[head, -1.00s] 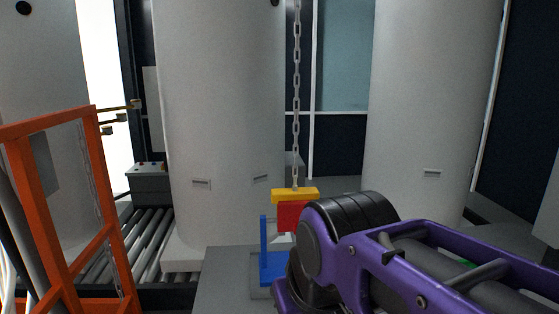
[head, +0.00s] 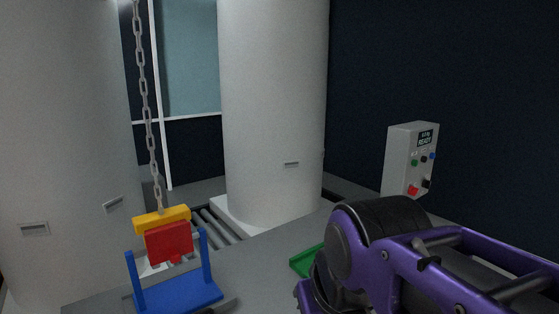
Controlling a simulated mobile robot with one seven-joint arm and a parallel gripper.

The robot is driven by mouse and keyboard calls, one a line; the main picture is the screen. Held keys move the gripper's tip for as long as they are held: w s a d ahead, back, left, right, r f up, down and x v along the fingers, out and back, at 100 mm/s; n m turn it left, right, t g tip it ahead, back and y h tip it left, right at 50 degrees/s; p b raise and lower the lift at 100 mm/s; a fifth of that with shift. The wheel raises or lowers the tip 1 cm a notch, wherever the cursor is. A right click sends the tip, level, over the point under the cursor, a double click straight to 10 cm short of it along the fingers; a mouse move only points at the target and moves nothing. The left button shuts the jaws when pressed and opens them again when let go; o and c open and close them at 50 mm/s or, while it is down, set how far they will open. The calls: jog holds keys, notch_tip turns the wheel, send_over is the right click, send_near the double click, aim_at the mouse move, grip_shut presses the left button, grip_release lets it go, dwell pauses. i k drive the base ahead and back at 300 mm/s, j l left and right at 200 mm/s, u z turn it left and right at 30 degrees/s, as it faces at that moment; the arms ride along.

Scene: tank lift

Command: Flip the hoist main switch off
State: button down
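A grey control box (head: 400,160) stands at the right in front of the dark wall. It has a small screen reading "READY", several coloured buttons, a red part (head: 412,190) low on its face and a dark knob (head: 426,183) beside it. I cannot tell which of these is the main switch. A hoist chain (head: 147,110) hangs at the left with a yellow bar (head: 162,220) and a red block (head: 169,242) at its end, over a blue cradle (head: 178,297). My purple arm fills the lower right, left of and below the box in part. My gripper is not visible.
A large pale tank (head: 275,110) stands in the middle, with another (head: 60,150) at the left. Rollers (head: 216,225) show between them. A green tray edge (head: 305,261) lies partly behind my arm. Grey floor is clear around the middle.

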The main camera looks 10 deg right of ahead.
aim_at(412, 191)
jog(key=z, duration=1.25)
